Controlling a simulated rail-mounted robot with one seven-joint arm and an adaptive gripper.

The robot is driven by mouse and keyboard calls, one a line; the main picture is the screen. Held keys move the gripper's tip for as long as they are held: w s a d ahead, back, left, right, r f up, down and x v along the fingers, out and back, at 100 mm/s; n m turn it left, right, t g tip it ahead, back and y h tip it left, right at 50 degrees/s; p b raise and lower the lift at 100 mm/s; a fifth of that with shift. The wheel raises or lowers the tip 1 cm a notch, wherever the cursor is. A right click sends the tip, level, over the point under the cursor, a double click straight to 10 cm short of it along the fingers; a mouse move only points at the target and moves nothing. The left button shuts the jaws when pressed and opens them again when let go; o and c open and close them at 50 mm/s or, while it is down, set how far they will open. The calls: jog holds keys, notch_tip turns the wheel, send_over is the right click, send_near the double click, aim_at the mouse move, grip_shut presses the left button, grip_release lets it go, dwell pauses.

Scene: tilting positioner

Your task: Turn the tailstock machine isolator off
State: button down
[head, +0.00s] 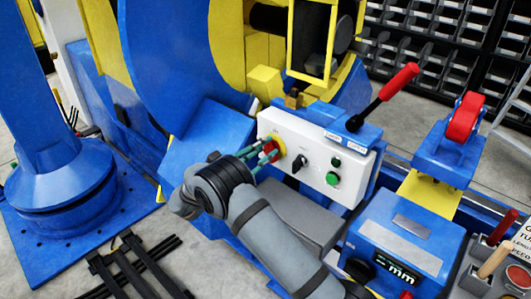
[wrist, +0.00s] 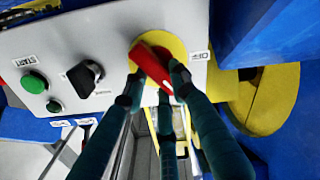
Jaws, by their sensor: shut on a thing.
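The isolator is a red handle (wrist: 150,62) on a yellow round plate (wrist: 177,46), at one end of a white control panel (wrist: 65,35). In the head view its yellow plate (head: 279,146) is at the panel's left end, partly hidden by my fingers. My gripper (head: 264,153) reaches it from the lower left. In the wrist view my gripper's dark green fingers (wrist: 156,84) are closed around the red handle, which lies diagonally. An OFF label (wrist: 200,55) is beside the yellow plate.
A black selector (head: 299,162) and green buttons (head: 335,161) sit right of the isolator on the panel. A red-handled lever (head: 398,82) rises above it. A grey block (head: 298,212) is below; a blue readout box (head: 400,240) stands at lower right.

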jog(key=n, duration=0.5)
jog(key=shift+w+a+f+n, duration=0.1)
jog(key=shift+w+a+n, duration=0.05)
jog(key=shift+a+n, duration=0.15)
jog(key=n, duration=0.5)
jog(key=shift+w+a+f+p, duration=0.1)
jog(key=shift+w+f+p, duration=0.05)
jog(key=shift+f+p, duration=0.15)
jog(key=shift+n, duration=0.4)
jog(key=c, duration=1.4)
grip_release()
jog(key=v, duration=1.2)
jog(key=shift+r, duration=0.1)
jog(key=shift+w, duration=0.1)
jog(key=x, duration=1.2)
